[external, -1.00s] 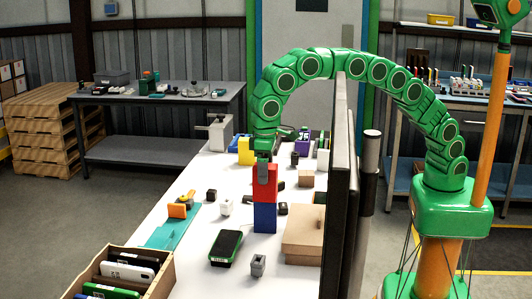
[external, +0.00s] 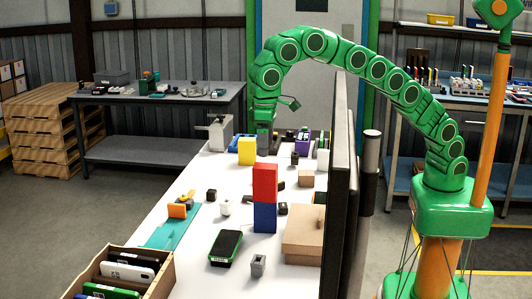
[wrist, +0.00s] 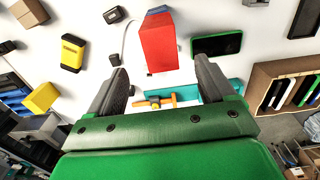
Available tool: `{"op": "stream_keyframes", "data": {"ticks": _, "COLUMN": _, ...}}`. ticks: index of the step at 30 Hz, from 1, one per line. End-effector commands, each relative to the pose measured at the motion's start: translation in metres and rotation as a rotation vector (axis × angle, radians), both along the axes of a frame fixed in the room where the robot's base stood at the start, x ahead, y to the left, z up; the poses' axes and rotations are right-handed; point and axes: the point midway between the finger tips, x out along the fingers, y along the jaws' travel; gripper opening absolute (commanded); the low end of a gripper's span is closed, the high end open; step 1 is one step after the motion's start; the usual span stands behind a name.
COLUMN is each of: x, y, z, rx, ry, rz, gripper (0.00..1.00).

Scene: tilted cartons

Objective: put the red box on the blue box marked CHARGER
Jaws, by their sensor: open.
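The red box (external: 265,182) stands upright on top of the blue box (external: 265,218) on the white table. The two faces line up closely in the external view. No marking on the blue box is readable. My gripper (external: 264,150) is above and behind the red box, apart from it. In the wrist view the red box (wrist: 158,45) is ahead of my open, empty fingers (wrist: 162,72). Only a small edge of the blue box (wrist: 158,9) shows behind it there.
A yellow box (external: 247,151) stands behind the stack. A cardboard box (external: 305,236) lies to its right and a black-and-green device (external: 225,247) in front. A dark upright panel (external: 341,180) borders the table's right side. A crate (external: 160,287) with several devices is at front left.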

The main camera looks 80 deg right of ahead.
Motion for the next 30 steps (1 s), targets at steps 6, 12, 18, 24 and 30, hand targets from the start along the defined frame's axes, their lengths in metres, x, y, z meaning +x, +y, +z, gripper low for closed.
{"op": "stream_keyframes", "data": {"ticks": 6, "x": -0.003, "y": -0.013, "z": 0.006, "rx": -0.002, "ry": 0.001, "rz": -0.004, "gripper": 0.83}}
{"op": "stream_keyframes", "data": {"ticks": 12, "x": -0.016, "y": -0.058, "z": 0.021, "rx": -0.011, "ry": 0.008, "rz": -0.013, "gripper": 0.83}}
{"op": "stream_keyframes", "data": {"ticks": 18, "x": -0.039, "y": -0.107, "z": 0.033, "rx": -0.022, "ry": 0.023, "rz": -0.021, "gripper": 0.83}}
{"op": "stream_keyframes", "data": {"ticks": 24, "x": -0.068, "y": -0.154, "z": 0.043, "rx": -0.026, "ry": 0.033, "rz": -0.026, "gripper": 0.83}}
{"op": "stream_keyframes", "data": {"ticks": 30, "x": -0.103, "y": -0.198, "z": 0.047, "rx": -0.031, "ry": 0.049, "rz": -0.032, "gripper": 0.83}}
